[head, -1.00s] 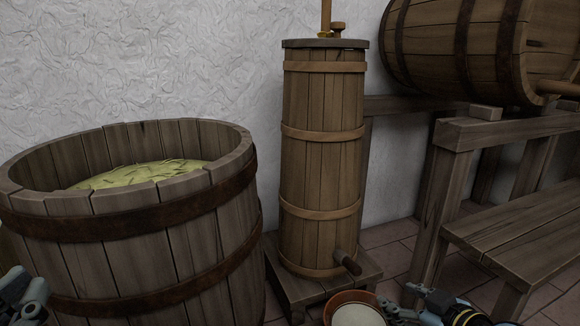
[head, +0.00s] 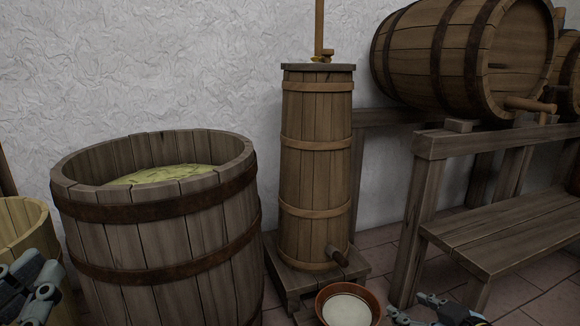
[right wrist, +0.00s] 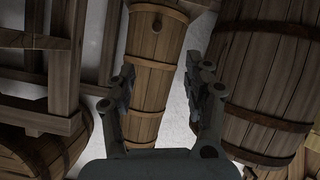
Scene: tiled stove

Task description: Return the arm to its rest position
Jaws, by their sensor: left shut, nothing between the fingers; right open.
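My right gripper (head: 425,312) is low at the bottom edge of the head view, to the right of a brown bowl with pale contents (head: 348,306), and partly cut off. In the right wrist view my right gripper (right wrist: 160,78) has its fingers spread with nothing between them. The tall churn (right wrist: 155,60) stands beyond the fingers, apart from them.
The large tub (head: 165,235) with greenish contents stands at left, a lighter bucket (head: 20,222) beside it. The churn (head: 316,170) stands on a low wooden stand (head: 290,283). A barrel (head: 465,55) lies on a rack at right, above a bench (head: 510,230). Tiled floor shows between.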

